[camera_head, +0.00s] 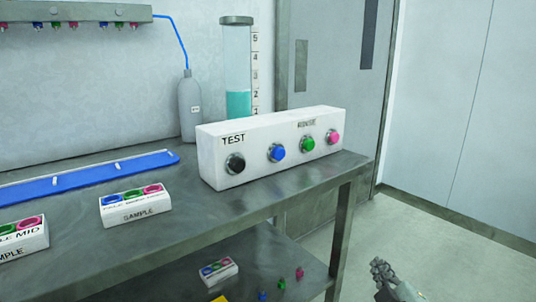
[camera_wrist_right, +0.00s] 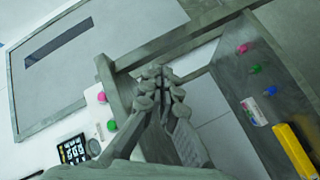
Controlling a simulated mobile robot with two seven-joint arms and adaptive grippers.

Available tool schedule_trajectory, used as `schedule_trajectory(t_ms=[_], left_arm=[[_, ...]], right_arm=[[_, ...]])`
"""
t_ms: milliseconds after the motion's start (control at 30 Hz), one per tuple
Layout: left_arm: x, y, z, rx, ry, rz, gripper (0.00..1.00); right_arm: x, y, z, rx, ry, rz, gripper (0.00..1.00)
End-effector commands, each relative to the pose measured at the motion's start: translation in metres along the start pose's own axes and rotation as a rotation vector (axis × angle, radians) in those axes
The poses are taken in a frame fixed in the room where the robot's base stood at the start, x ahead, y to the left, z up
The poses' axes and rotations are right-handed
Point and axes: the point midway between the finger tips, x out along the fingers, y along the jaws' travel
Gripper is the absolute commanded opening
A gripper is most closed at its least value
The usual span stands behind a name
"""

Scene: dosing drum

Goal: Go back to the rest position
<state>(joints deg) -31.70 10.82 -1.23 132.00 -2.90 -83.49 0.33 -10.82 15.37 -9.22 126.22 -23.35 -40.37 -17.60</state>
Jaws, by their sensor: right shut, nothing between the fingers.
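My right gripper (camera_head: 383,270) is low at the right of the head view, beyond the table's right end and over the floor. It is shut and empty. In the right wrist view its fingers (camera_wrist_right: 160,78) are together, with floor and a table leg behind them. My left gripper shows in neither view.
A metal table (camera_head: 265,200) carries a white TEST button box (camera_head: 285,165), sample blocks (camera_head: 135,206), a blue tray (camera_head: 90,175), a grey bottle (camera_head: 189,110) and a teal-filled cylinder (camera_head: 238,75). The lower shelf (camera_head: 270,262) holds small coloured pieces. Floor (camera_head: 445,250) is clear at right.

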Motion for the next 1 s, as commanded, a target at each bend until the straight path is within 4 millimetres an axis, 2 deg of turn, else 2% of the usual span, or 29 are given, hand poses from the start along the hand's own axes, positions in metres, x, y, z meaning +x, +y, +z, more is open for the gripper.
schedule_trajectory(t_ms=[33, 133, 200, 300, 400, 500, 633, 767, 1000], left_arm=[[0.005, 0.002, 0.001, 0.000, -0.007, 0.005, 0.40], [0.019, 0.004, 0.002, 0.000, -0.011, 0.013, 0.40], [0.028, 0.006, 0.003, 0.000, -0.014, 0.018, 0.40], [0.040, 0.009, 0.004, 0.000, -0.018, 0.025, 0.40], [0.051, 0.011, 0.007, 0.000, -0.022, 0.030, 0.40], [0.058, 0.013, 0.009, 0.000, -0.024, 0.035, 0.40], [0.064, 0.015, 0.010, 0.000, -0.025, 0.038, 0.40], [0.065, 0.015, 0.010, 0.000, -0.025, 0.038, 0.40], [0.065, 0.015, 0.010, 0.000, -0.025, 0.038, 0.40]], right_arm=[[-0.005, -0.024, 0.031, 0.060, -0.092, -0.069, 0.00], [-0.023, -0.071, 0.089, 0.180, -0.277, -0.192, 0.00], [-0.044, -0.104, 0.126, 0.261, -0.409, -0.272, 0.00], [-0.082, -0.147, 0.173, 0.364, -0.594, -0.372, 0.00], [-0.121, -0.181, 0.206, 0.445, -0.753, -0.448, 0.00], [-0.153, -0.204, 0.228, 0.501, -0.872, -0.501, 0.00], [-0.176, -0.218, 0.241, 0.539, -0.955, -0.534, 0.00], [-0.182, -0.222, 0.244, 0.547, -0.976, -0.542, 0.00], [-0.178, -0.221, 0.242, 0.555, -0.966, -0.539, 0.00]])
